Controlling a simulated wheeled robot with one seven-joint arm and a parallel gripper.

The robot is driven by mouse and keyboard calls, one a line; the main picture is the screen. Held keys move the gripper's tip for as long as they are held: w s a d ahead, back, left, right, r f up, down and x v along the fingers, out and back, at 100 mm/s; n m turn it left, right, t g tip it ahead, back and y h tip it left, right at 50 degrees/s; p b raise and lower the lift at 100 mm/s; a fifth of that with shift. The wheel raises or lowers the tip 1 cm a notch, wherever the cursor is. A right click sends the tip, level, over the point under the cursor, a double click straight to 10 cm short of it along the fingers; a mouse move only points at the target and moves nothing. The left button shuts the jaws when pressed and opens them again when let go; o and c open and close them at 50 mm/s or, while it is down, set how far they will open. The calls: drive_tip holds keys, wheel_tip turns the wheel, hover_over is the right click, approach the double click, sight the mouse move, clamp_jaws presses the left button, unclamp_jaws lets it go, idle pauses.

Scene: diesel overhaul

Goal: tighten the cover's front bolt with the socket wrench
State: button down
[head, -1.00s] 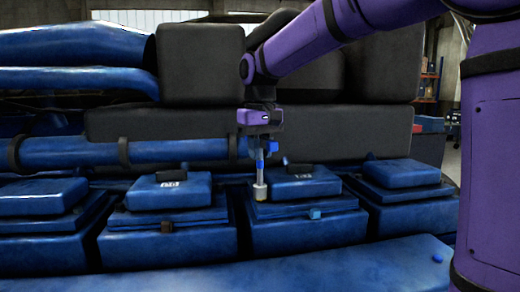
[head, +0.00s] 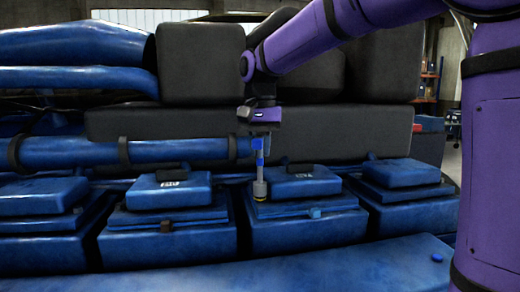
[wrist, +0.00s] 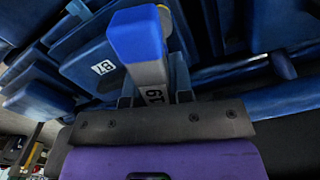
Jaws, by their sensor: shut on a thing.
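My gripper (head: 259,136) is shut on the socket wrench (head: 260,176), which hangs nearly upright with a blue upper part, a grey shaft and a dark socket with a yellow band at its foot. In the wrist view, my gripper (wrist: 154,98) grips the wrench (wrist: 136,36) beside a "19" label. The socket stands at the left front part of a blue cover (head: 302,184). I cannot tell whether it sits on a bolt, because its foot hides what is beneath. A small light-blue block (head: 315,212) shows on that cover's front edge.
Similar blue covers stand left (head: 170,190) and right (head: 400,173). A blue pipe (head: 180,151) runs behind on the left, with large dark blocks (head: 200,63) beyond. A blue ledge (head: 340,271) crosses the front. A "B7" label (wrist: 104,67) shows in the wrist view.

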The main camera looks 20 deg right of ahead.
drive_tip(key=shift+r, duration=0.5)
drive_tip(key=n, duration=0.7)
drive_tip(key=shift+n, duration=0.3)
drive_tip(key=n, duration=0.8)
drive_tip(key=shift+n, duration=0.4)
drive_tip(key=n, duration=0.8)
drive_tip(key=shift+n, duration=0.4)
drive_tip(key=n, duration=0.8)
drive_tip(key=shift+f, duration=0.1)
